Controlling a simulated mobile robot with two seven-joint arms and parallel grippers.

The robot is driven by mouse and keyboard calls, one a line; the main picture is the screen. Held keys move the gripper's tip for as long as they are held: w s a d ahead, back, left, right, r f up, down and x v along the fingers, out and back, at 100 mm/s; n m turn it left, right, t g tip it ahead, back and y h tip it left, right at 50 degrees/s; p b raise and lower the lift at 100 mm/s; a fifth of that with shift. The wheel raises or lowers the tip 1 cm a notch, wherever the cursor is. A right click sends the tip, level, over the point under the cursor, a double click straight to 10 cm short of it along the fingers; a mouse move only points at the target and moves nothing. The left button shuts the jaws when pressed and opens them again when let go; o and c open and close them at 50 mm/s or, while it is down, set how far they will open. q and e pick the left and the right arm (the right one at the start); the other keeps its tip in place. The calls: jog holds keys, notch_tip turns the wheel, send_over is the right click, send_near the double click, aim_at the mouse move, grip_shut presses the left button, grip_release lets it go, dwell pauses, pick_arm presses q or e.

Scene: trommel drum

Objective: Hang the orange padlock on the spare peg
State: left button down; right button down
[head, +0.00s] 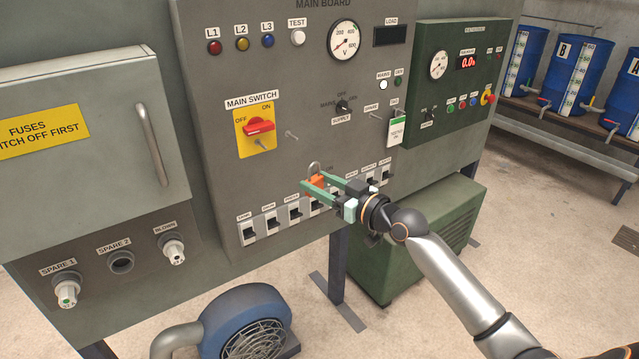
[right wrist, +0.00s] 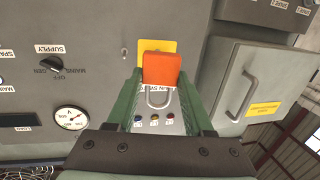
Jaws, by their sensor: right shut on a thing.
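The orange padlock (head: 315,184) is held upright, its grey shackle upward, in front of the main board above the breaker row. My right gripper (head: 311,185) is shut on the padlock's body with its green fingers. In the right wrist view the padlock (right wrist: 162,70) sits between the fingertips, with its shackle loop in view. A peg (head: 376,116) sticks out under a small label that seems to read SPARE, up and to the right of the padlock. Another peg (head: 291,135) sticks out right of the main switch. My left gripper is not in view.
The yellow main switch (head: 255,142) with a red handle is left of the padlock. A white-green tag (head: 397,131) hangs right of the spare peg. Breakers (head: 271,220) line the board below. A blue blower (head: 245,318) stands on the floor.

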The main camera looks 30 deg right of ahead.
jog(key=shift+r, duration=0.35)
jog(key=shift+s, duration=0.1)
jog(key=shift+p+v, duration=0.5)
jog(key=shift+v, duration=0.5)
jog(key=shift+s+f, duration=0.1)
jog(key=shift+s, duration=1.1)
jog(key=shift+s+p, duration=0.15)
jog(key=shift+p, duration=0.15)
send_near(314, 183)
jog(key=shift+s+a+f+p, duration=0.1)
jog(key=shift+s+a+p, duration=0.2)
jog(key=shift+s+p, duration=0.25)
dwell(0.3)
